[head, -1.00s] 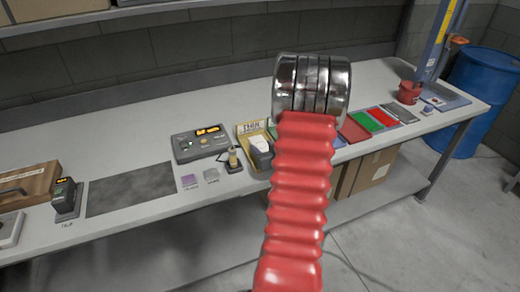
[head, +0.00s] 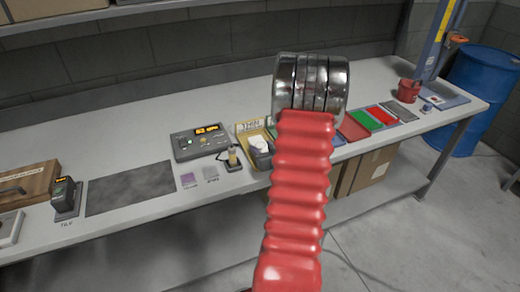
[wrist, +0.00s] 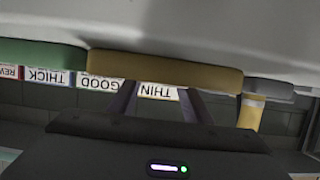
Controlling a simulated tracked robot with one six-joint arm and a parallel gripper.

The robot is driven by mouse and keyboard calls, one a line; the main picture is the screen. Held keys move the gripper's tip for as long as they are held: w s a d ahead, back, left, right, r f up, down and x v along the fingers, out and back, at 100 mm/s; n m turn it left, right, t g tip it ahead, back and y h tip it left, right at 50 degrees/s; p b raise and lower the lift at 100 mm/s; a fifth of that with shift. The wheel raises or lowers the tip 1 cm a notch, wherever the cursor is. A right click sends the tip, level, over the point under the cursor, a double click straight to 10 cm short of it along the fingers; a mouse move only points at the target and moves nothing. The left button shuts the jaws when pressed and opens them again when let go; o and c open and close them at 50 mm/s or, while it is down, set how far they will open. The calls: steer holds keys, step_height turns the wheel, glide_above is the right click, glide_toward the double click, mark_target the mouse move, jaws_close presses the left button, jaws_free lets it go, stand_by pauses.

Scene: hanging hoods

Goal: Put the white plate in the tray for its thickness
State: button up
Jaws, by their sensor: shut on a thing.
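The tan tray with the THIN label (head: 250,127) is on the bench, just left of my arm. A small whitish shape (head: 260,143) shows over it, probably the white plate, with a dark grey part just below. In the head view my red ribbed arm hides most of my gripper. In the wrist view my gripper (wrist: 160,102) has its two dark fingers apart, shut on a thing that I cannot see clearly. The tan edge (wrist: 165,70) crosses in front of the fingertips, with upside-down THIN, GOOD and THICK labels behind.
A grey gauge box (head: 201,137) with a lit display stands left of the tan tray. A small stand (head: 233,158) is close by. Red, green (head: 366,120) and grey flat pieces lie right of my arm. A dark mat (head: 132,188) lies at left.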

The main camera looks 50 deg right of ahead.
steer(key=shift+f, duration=0.1)
steer(key=o, duration=1.2)
steer(key=shift+o, duration=0.2)
steer(key=shift+s+a, duration=0.1)
steer(key=v, duration=1.3)
steer(key=shift+s, duration=0.2)
steer(key=shift+a, duration=0.1)
